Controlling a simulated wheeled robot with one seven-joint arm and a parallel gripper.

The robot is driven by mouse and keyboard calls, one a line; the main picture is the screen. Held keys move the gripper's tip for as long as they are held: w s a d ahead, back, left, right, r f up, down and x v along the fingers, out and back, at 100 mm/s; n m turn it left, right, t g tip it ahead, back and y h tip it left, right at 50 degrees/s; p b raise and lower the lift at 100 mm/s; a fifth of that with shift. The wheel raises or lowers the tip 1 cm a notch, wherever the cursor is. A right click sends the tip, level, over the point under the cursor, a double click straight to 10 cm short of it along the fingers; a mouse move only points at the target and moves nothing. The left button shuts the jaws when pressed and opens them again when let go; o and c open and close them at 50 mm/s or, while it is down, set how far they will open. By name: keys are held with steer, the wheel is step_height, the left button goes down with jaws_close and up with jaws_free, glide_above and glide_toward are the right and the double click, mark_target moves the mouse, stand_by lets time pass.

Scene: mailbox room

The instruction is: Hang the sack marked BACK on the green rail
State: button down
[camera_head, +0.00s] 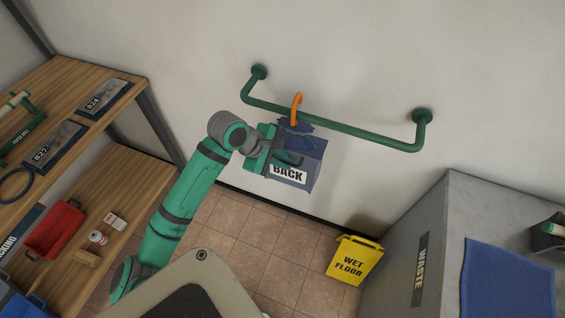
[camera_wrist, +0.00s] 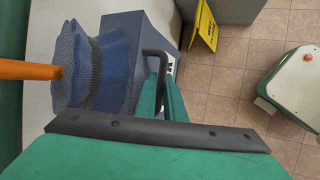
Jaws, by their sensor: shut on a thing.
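The blue sack marked BACK (camera_head: 305,160) hangs upright in front of the wall, with its gathered neck and orange hook (camera_head: 297,104) at the top. The hook overlaps the green rail (camera_head: 350,131) near its left part; I cannot tell if it is around the rail or only in front of it. My gripper (camera_head: 283,158) is shut on the sack's dark handle (camera_wrist: 154,53) at its left side. The wrist view shows the sack's blue neck (camera_wrist: 85,68) and part of the orange hook (camera_wrist: 28,70) at left.
A wooden shelf unit (camera_head: 120,77) with trays, a red bin (camera_head: 55,229) and small items stands at left. A yellow wet floor sign (camera_head: 354,260) stands below the rail. A grey WASTE cabinet (camera_head: 445,215) with a blue mat (camera_head: 508,278) is at right.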

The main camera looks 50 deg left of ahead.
steer(key=shift+f, duration=1.65)
